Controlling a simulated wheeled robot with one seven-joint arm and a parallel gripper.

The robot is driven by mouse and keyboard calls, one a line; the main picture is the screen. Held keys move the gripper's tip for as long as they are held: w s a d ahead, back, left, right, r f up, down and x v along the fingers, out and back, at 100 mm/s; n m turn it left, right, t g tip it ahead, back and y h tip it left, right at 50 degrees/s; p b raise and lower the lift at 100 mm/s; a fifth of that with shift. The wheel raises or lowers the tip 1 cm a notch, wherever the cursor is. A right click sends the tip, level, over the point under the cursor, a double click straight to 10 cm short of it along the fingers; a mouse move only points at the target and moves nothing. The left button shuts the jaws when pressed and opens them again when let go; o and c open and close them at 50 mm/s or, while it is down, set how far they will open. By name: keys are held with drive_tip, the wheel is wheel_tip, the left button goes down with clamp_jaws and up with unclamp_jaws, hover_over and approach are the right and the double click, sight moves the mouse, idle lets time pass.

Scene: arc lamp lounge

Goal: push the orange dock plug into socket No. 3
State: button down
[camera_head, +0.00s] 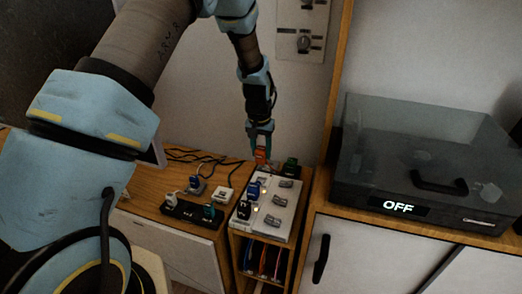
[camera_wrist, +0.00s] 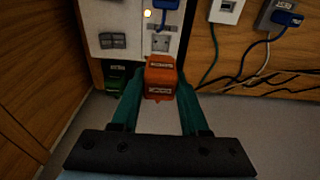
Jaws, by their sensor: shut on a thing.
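The orange dock plug (camera_wrist: 159,80) is held between the two teal fingers of my gripper (camera_wrist: 161,88) in the wrist view. Its labels are too blurred to read. In the head view the plug (camera_head: 260,157) hangs below my gripper (camera_head: 261,138), at the far end of the white socket panel (camera_head: 265,228). In the wrist view the panel (camera_wrist: 97,18) lies just beyond the plug. A grey socket (camera_wrist: 160,43) with nothing in it shows right beside the plug, below a lit amber lamp. I cannot read socket numbers. The plug appears apart from the socket.
A blue plug (camera_wrist: 165,4) sits on the panel past the grey socket. A grey switch (camera_wrist: 112,40) and a green plug (camera_wrist: 115,76) are to the left. A black power strip (camera_head: 192,211) and cables lie left of the panel. A dark glass-lidded box (camera_head: 425,155) stands right.

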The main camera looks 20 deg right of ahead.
drive_tip(key=shift+f+b, duration=1.75)
drive_tip(key=shift+f, duration=1.15)
drive_tip(key=shift+f+b, duration=0.7)
drive_tip(key=shift+f, duration=0.95)
drive_tip(key=shift+c, duration=1.7)
unclamp_jaws()
drive_tip(key=shift+r, duration=0.1)
drive_tip(key=r, duration=0.7)
drive_tip(key=s+a+r, duration=0.1)
drive_tip(key=r, duration=0.2)
drive_tip(key=shift+r+b, duration=0.35)
